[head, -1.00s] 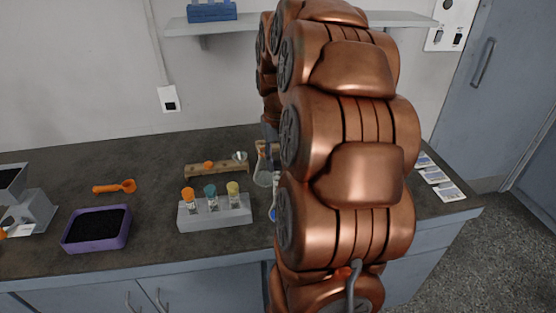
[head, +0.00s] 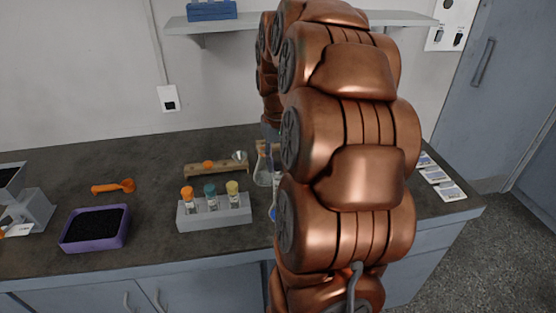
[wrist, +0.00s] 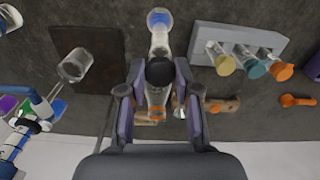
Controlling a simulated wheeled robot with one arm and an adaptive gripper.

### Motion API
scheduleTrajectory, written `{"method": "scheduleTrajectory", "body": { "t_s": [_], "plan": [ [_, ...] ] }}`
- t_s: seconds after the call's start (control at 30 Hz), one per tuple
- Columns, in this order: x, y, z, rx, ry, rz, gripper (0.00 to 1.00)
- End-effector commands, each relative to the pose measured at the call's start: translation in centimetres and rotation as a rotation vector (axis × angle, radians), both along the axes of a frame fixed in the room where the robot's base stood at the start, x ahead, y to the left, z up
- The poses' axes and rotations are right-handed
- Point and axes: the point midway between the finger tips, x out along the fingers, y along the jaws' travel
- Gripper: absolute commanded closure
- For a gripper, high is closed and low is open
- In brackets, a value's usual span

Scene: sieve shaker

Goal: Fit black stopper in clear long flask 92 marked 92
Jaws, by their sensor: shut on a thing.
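The black stopper (wrist: 159,72) shows in the wrist view between the fingertips of my gripper (wrist: 159,76), which is shut on it. A clear flask (wrist: 157,98) with orange near its far end lies beyond the stopper in that view; the stopper covers part of it, and I cannot tell whether they touch. In the head view a clear flask (head: 262,176) stands just left of my arm. A flask with blue contents (wrist: 159,20) is at the top of the wrist view; it is partly hidden by my arm in the head view (head: 273,212). No number 92 is readable.
A grey rack (head: 215,220) holds vials with orange, teal and yellow caps. A wooden holder (head: 200,172) stands behind it. A purple tray (head: 95,243) and orange scoop (head: 114,187) are at left. A beaker (wrist: 75,64) stands on a dark plate (wrist: 105,45).

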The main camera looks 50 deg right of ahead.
Motion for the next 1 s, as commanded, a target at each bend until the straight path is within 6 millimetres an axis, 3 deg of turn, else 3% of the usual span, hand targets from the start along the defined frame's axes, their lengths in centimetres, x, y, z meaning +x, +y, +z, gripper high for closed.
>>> {"method": "scheduleTrajectory", "body": {
  "t_s": [0.5,1.0],
  "plan": [
    [0.0,0.0,-1.3,0.0,0.0,0.0,0.84],
    [0.0,0.0,-1.3,0.0,0.0,0.0,0.84]
  ]
}}
